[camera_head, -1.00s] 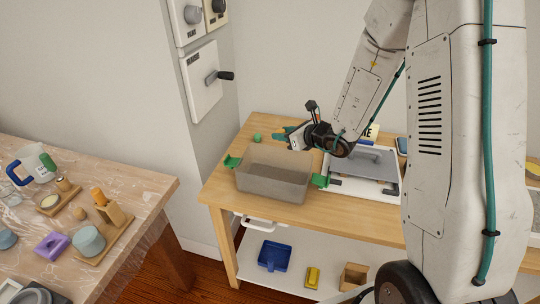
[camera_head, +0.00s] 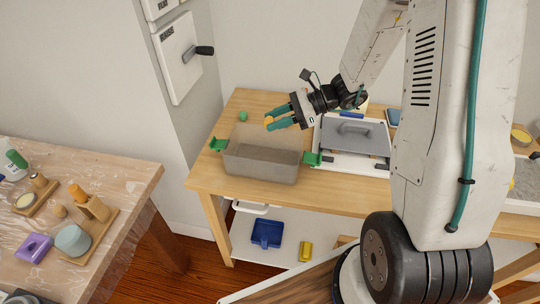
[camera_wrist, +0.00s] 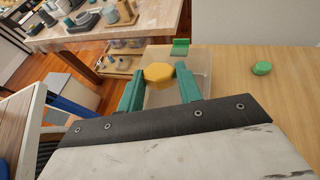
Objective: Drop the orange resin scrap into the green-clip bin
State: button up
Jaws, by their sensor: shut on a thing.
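The orange resin scrap (camera_head: 268,121) is a small yellow-orange piece at the tips of my gripper (camera_head: 276,120). In the wrist view the scrap (camera_wrist: 158,72) sits between the two teal fingers of my gripper (camera_wrist: 160,80), which is shut on it. In the wrist view the bin (camera_wrist: 199,58) lies behind and below the fingers, partly hidden.
A small green lump (camera_head: 243,117) lies on the bench behind the bin. A grey-lidded white device (camera_head: 350,140) stands right of the bin. A film-covered table (camera_head: 120,182) with casting items is at left. A wall box with a lever (camera_head: 180,62) is behind.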

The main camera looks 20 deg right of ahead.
jog(key=shift+f, duration=2.95)
jog(key=o, duration=1)
jog(key=shift+o, duration=0.2)
jog(key=shift+d, duration=0.15)
jog(key=v, duration=0.7)
jog(key=shift+d, duration=0.25)
jog(key=shift+s, duration=0.25)
